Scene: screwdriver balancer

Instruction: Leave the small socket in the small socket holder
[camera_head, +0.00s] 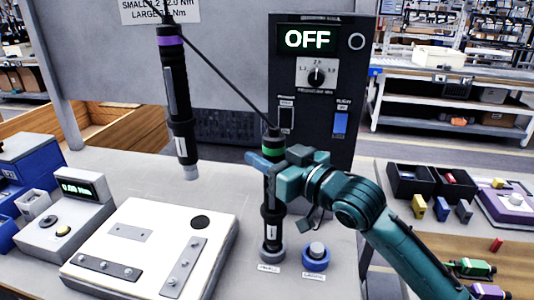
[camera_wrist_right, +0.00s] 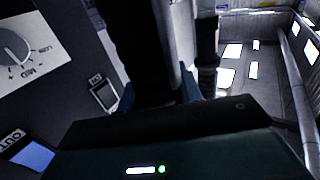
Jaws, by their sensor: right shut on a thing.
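My right gripper (camera_head: 268,162) is shut on the black screwdriver with the green band (camera_head: 271,187), which hangs upright on a cable. In the right wrist view the screwdriver's dark body (camera_wrist_right: 150,45) stands between the fingers (camera_wrist_right: 157,92). Its lower end is down at the grey small socket holder (camera_head: 271,252), the left one of two. The small socket is hidden there, so I cannot tell whether it is still on the tip. My left gripper is not in view.
A blue-ringed holder (camera_head: 315,260) with a grey socket stands close on the right. A purple-banded screwdriver (camera_head: 177,95) hangs at the left. A white plate with metal strips (camera_head: 150,250) lies front left. The control box (camera_head: 315,100) reads OFF behind my gripper.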

